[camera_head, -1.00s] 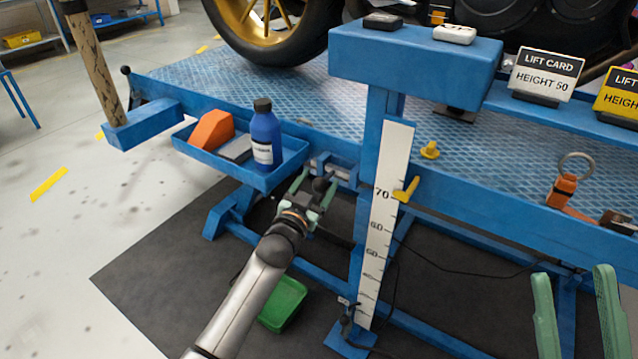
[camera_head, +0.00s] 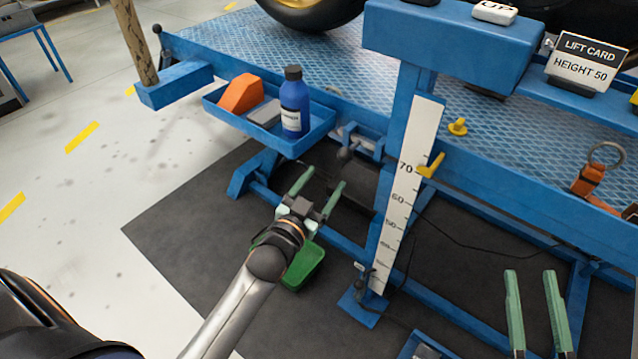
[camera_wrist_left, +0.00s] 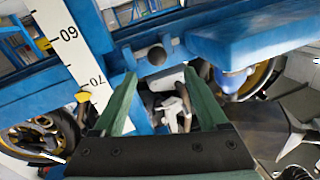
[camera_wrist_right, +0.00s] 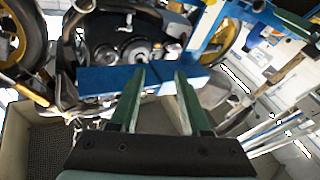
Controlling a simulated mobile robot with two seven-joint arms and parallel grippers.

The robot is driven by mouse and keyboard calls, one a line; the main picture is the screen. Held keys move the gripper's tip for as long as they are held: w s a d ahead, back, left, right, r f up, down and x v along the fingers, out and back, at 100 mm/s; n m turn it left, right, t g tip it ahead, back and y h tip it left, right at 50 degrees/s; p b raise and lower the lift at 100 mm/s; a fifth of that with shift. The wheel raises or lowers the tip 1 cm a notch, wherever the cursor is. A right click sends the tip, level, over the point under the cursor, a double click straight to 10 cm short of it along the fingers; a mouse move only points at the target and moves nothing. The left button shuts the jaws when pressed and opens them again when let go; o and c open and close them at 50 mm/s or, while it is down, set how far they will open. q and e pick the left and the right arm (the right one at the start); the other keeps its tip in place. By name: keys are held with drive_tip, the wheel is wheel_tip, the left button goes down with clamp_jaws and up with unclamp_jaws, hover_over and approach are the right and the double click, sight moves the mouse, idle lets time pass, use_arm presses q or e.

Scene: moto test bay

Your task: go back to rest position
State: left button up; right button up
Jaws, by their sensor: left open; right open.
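My left gripper (camera_head: 318,188) is open and empty, in front of the blue lift below the tray. Its green fingers also show in the left wrist view (camera_wrist_left: 165,105), apart, pointing at a grey latch-like part (camera_wrist_left: 170,80) on the lift with nothing between them. My right gripper (camera_head: 533,285) is open and empty at the lower right of the head view, in front of the lift. In the right wrist view its fingers (camera_wrist_right: 160,90) stand apart, with a blue beam beyond them.
The blue lift platform (camera_head: 345,95) spans the back. A blue tray (camera_head: 313,137) holds a bottle (camera_head: 294,100) and an orange block (camera_head: 240,93). The white height scale (camera_head: 408,190) stands right of my left gripper. A green bin (camera_head: 304,267) lies on the dark mat (camera_head: 170,230).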

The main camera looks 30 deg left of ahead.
use_arm(q)
drive_tip(key=shift+s, duration=0.75)
use_arm(e)
drive_tip(key=shift+w+f+g+h, duration=0.1)
drive_tip(key=shift+f+g+h, duration=0.2)
drive_tip(key=shift+f, duration=0.65)
